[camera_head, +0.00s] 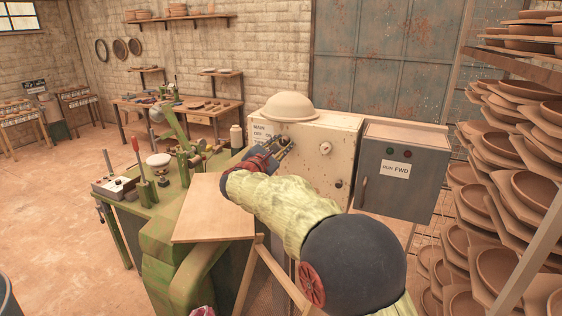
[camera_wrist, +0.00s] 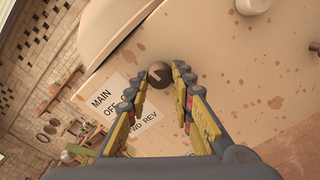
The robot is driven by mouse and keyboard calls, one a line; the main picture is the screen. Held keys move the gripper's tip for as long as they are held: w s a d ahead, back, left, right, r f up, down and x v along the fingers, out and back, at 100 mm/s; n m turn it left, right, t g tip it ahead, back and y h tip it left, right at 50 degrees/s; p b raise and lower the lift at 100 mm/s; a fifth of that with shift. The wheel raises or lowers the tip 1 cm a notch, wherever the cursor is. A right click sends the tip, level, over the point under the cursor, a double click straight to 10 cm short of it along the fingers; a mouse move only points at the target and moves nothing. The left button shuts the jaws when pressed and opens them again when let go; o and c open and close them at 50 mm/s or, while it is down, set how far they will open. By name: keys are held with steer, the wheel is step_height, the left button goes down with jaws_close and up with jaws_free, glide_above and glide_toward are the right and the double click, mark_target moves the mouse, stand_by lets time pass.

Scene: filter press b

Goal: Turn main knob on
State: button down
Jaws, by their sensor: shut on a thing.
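The main knob (camera_wrist: 158,74) is a small dark round knob with a pointer mark, on the face of a cream, rust-spotted cabinet (camera_head: 318,165). A white label (camera_wrist: 110,100) reading MAIN and OFF is beside it in the wrist view. My gripper (camera_wrist: 159,77) has a fingertip on each side of the knob and is shut on it. In the head view my gripper (camera_head: 284,148) reaches the cabinet's upper left face and hides the knob. The label's ON part is partly covered by a finger in the wrist view.
A clay-coloured dome (camera_head: 288,106) sits on the cabinet top. A grey box marked RUN FWD (camera_head: 397,185) is to the right. A rack of clay dishes (camera_head: 510,190) fills the right side. A green machine with a tan board (camera_head: 213,208) is at left.

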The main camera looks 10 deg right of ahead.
steer(key=m+b, duration=0.2)
steer(key=b, duration=0.2)
steer(key=m+b, duration=0.2)
steer(key=b, duration=0.2)
steer(key=m+b, duration=0.2)
steer(key=b, duration=0.2)
steer(key=shift+f+m, duration=0.3)
steer(key=shift+m, duration=0.1)
steer(key=m+b, duration=0.2)
steer(key=shift+r+b, duration=0.1)
steer(key=shift+b, duration=0.25)
steer(key=shift+r+m+b, duration=0.1)
steer(key=shift+m+b, duration=0.5)
steer(key=shift+b, duration=0.15)
steer(key=shift+r, duration=0.15)
steer(key=c, duration=1.5)
jaws_free()
steer(key=shift+c, duration=0.2)
steer(key=v, duration=1.2)
